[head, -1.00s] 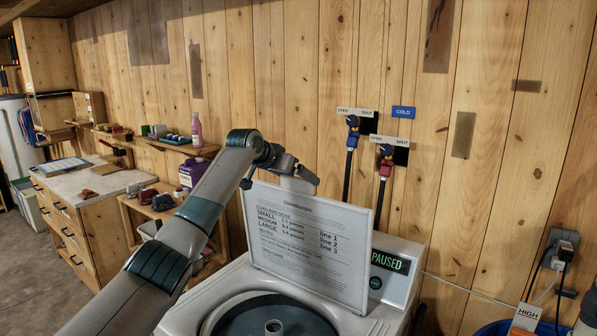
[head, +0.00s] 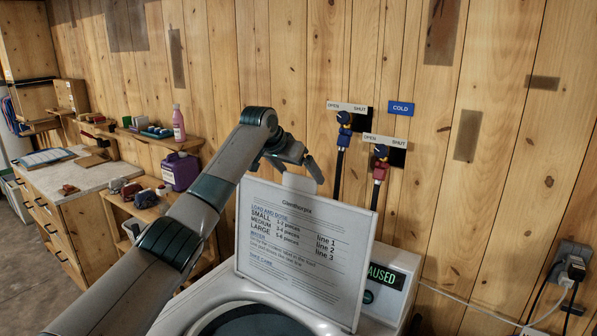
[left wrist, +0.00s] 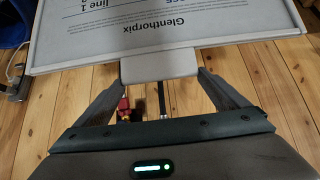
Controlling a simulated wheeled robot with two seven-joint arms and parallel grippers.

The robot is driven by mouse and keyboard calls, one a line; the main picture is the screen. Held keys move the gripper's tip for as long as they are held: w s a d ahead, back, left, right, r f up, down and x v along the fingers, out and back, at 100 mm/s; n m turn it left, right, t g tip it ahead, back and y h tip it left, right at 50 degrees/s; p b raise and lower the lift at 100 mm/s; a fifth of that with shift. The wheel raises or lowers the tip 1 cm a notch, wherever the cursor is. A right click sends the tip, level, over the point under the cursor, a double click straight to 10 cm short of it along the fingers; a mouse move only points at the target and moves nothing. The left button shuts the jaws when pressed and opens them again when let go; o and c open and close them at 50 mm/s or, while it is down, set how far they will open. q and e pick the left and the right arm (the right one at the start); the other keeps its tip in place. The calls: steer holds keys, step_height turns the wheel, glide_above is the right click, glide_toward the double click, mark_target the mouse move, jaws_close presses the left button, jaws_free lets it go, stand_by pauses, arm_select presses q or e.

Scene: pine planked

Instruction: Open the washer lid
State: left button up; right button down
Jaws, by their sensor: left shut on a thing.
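The white washer lid (head: 305,255) stands raised, nearly upright, above the washer (head: 398,300). Printed dosing text faces me on it. My left gripper (head: 300,168) is at the lid's top edge, shut on a pale tab there. In the left wrist view the tab (left wrist: 160,66) sits between the two fingers of my left gripper (left wrist: 161,82), and the lid (left wrist: 165,35) shows beyond it. Part of the round drum opening (head: 250,322) shows below the lid. The washer's display reads PAUSED, partly covered by the lid. My right gripper is not in view.
Blue (head: 344,125) and red (head: 380,165) water valves with hoses are on the plank wall behind the lid. Shelves with a purple jug (head: 180,172) and a pink bottle (head: 178,125) are at left. A power outlet (head: 572,258) is at right.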

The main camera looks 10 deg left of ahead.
arm_select(q)
steer(key=shift+r, duration=0.3)
steer(key=o, duration=1.2)
steer(key=shift+a, duration=0.1)
steer(key=shift+s, duration=0.25)
steer(key=shift+s, duration=0.1)
steer(key=shift+s+a+r+b, duration=0.2)
steer(key=shift+s+r+b, duration=0.15)
steer(key=shift+b, duration=0.25)
steer(key=b+v, duration=0.7)
steer(key=v, duration=0.9)
steer(key=shift+r, duration=0.15)
